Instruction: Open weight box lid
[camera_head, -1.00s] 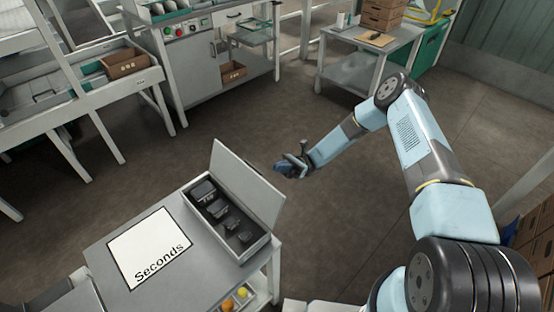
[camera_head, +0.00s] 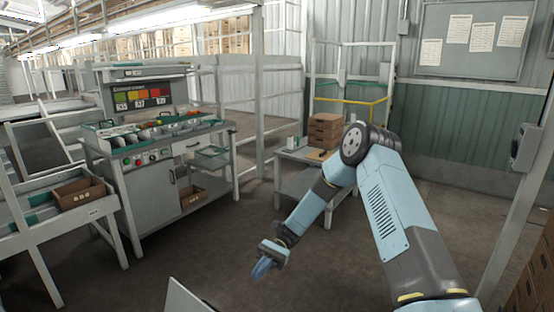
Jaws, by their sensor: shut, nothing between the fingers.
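Only the top of the weight box lid (camera_head: 186,299) shows, at the bottom edge of the head view. It is a pale grey panel standing raised and tilted. The box body and the weights in it are below the picture. My gripper (camera_head: 261,268) is to the right of the lid and higher in the picture, apart from it. Its dark blue fingers are together and point down to the left, with nothing held.
A grey sorting machine (camera_head: 150,195) with coloured panels stands at the left. A small table (camera_head: 300,156) with stacked brown boxes (camera_head: 325,130) stands behind my arm. A brown crate (camera_head: 78,192) sits on the left bench. The floor between is clear.

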